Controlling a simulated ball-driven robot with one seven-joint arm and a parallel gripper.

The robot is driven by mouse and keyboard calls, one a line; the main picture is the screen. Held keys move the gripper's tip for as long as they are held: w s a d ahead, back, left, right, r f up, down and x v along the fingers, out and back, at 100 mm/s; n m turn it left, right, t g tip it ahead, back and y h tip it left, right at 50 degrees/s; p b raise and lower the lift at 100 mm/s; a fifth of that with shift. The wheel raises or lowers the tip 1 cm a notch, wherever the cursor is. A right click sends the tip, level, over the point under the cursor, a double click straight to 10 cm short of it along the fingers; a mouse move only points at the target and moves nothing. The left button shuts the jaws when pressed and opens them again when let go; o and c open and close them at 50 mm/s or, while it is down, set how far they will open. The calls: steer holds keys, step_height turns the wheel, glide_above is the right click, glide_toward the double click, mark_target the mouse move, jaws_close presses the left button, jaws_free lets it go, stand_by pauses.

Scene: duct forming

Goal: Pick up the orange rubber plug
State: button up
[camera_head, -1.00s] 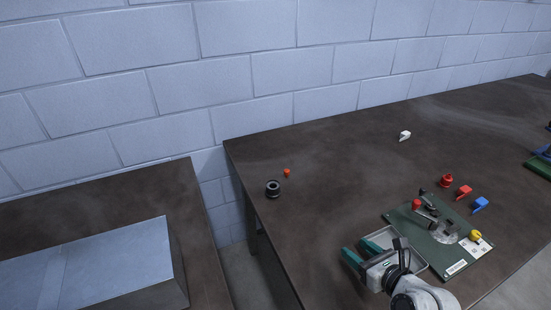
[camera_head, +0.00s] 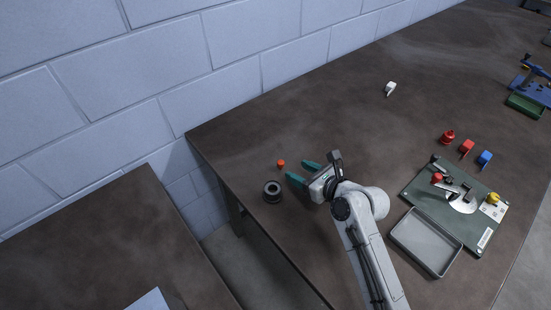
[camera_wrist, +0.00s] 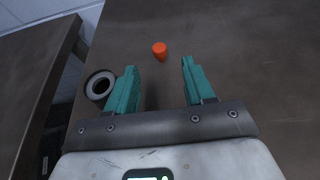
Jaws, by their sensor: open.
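The orange rubber plug (camera_head: 281,163) is a small cylinder standing on the dark table near its left corner. The plug is clear of both fingers.
A black ring-shaped part (camera_head: 272,191) stands left of my gripper, close to the left finger in the wrist view (camera_wrist: 100,86). A grey tray (camera_head: 425,243) and green fixture board (camera_head: 482,236) are at right. A white piece (camera_head: 390,88) lies farther back.

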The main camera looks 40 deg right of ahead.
mark_target(283, 163)
steer(key=x, duration=0.9)
steer(key=shift+a+r, duration=0.1)
steer(key=shift+c, duration=0.5)
jaws_close()
